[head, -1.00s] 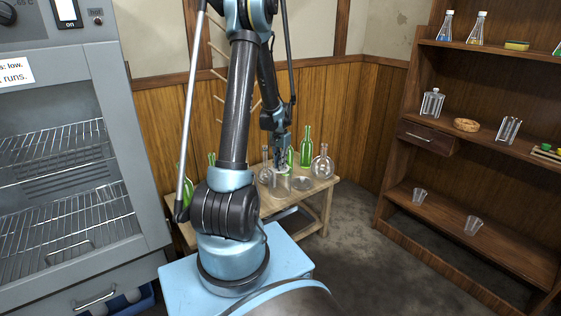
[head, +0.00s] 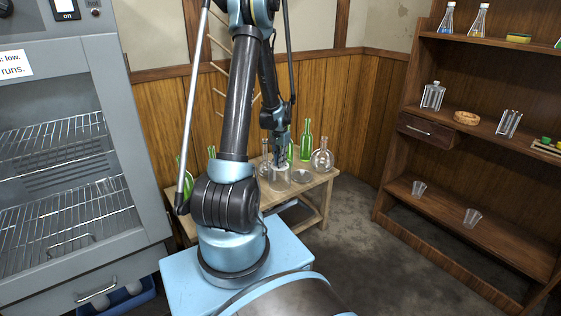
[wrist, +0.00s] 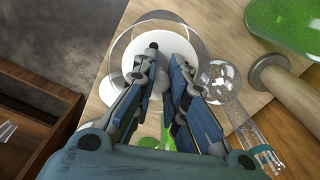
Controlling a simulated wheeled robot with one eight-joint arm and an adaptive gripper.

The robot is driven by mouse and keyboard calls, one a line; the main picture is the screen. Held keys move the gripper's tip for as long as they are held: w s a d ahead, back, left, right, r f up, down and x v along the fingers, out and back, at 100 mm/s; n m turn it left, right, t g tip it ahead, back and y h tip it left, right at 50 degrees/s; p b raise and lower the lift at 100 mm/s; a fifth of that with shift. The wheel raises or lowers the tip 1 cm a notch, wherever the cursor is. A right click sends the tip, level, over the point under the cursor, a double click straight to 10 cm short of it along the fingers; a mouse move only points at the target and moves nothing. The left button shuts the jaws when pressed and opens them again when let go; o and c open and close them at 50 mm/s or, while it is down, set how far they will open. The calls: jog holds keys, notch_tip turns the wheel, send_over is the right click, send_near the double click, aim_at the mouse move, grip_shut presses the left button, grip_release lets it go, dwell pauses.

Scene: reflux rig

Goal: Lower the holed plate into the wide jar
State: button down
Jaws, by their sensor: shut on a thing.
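The wide jar (head: 280,181) is clear glass and stands on the wooden bench in the head view. Its round rim (wrist: 114,50) shows in the wrist view. My gripper (head: 280,161) is directly over the jar's mouth, pointing down. In the wrist view my gripper (wrist: 166,54) is shut on the holed plate (wrist: 168,32), a white disc. The disc lies within the outline of the jar's rim. The fingers cover part of it, so its holes and the exact grip are hidden. I cannot tell how deep the plate is in the jar.
Round flasks, including one on the right (head: 322,160), and green bottles (head: 305,143) stand close around the jar. A low clear glass piece (head: 301,176) lies just right of it. An oven is at the left and a shelf unit (head: 420,130) at the right.

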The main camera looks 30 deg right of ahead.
aim_at(280, 172)
jog(key=shift+f, duration=0.1)
jog(key=shift+f, duration=2.9)
jog(key=shift+f, duration=0.6)
jog(key=c, duration=1.5)
grip_release()
jog(key=shift+c, duration=0.2)
jog(key=shift+r, duration=4.5)
